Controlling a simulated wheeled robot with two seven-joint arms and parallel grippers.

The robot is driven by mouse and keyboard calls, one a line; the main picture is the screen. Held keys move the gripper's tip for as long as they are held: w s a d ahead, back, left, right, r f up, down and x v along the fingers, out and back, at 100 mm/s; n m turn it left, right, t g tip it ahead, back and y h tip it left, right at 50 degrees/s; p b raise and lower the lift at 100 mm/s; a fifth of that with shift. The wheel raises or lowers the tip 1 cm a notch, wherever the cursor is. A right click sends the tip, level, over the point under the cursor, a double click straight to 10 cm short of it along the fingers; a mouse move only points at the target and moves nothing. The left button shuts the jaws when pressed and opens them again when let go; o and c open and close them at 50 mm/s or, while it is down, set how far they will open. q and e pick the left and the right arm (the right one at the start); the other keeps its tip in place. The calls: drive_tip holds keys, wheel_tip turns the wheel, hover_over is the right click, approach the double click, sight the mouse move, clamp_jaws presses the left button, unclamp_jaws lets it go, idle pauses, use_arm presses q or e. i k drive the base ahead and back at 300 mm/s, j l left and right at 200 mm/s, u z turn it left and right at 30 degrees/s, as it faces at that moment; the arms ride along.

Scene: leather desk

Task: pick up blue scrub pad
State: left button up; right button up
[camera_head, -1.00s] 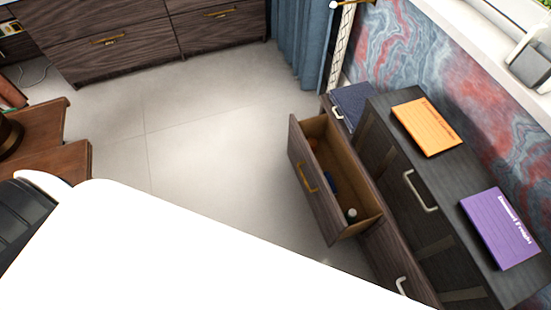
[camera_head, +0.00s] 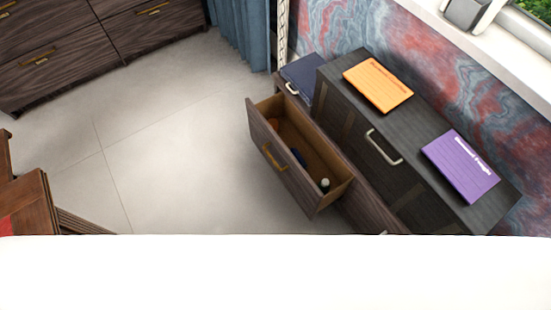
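An open wooden drawer (camera_head: 284,172) with a gold handle stands out from the low cabinet at the right. Inside it lie a small dark blue item (camera_head: 299,157), an orange-brown item (camera_head: 273,124) near the far end, and a small dark bottle-like item with a pale top (camera_head: 325,184). The blue item may be the blue scrub pad, but it is too small to tell. Neither of my grippers is in view.
A dark cabinet (camera_head: 372,125) bears an orange book (camera_head: 378,86) and a purple book (camera_head: 460,167). A dark blue box (camera_head: 303,75) stands behind it. Drawers (camera_head: 60,55) stand at the back left, a wooden desk (camera_head: 32,208) at the left. The floor (camera_head: 185,150) between is clear.

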sight(294, 150)
drive_tip(key=z, duration=2.9)
drive_tip(key=u, duration=2.65)
drive_tip(key=i+j, duration=1)
drive_tip(key=j, duration=0.15)
